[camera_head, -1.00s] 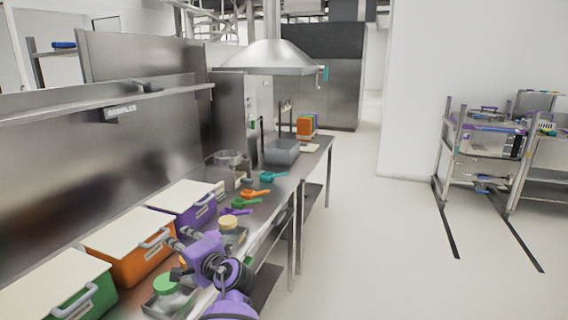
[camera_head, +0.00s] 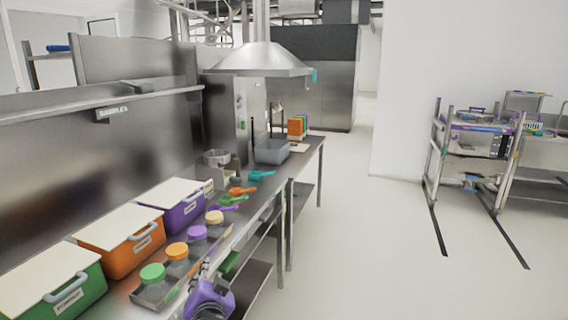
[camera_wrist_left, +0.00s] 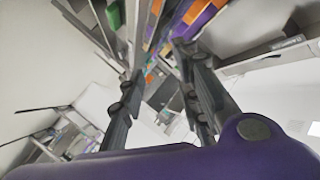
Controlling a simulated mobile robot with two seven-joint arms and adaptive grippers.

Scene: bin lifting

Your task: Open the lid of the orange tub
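The orange tub (camera_head: 115,261) stands on the steel counter between the green and purple tubs. Its cream lid (camera_head: 120,226) lies flat and closed on top, with a grey handle (camera_head: 143,238) at the front. The gripper in the head view, apparently my left (camera_head: 203,268), is at the counter's front edge, right of and apart from the orange tub. In the left wrist view my left gripper (camera_wrist_left: 160,65) has its fingers spread with nothing held between them. Orange and purple patches show beyond the fingers, too unclear to match to tubs. My right gripper is not seen.
The green tub (camera_head: 80,299) and purple tub (camera_head: 183,215) flank the orange one. Small containers with green (camera_head: 152,273), orange (camera_head: 177,251), purple (camera_head: 197,232) and cream (camera_head: 214,217) tops line the counter front. Coloured scoops lie farther back. A shelf (camera_head: 100,106) runs above.

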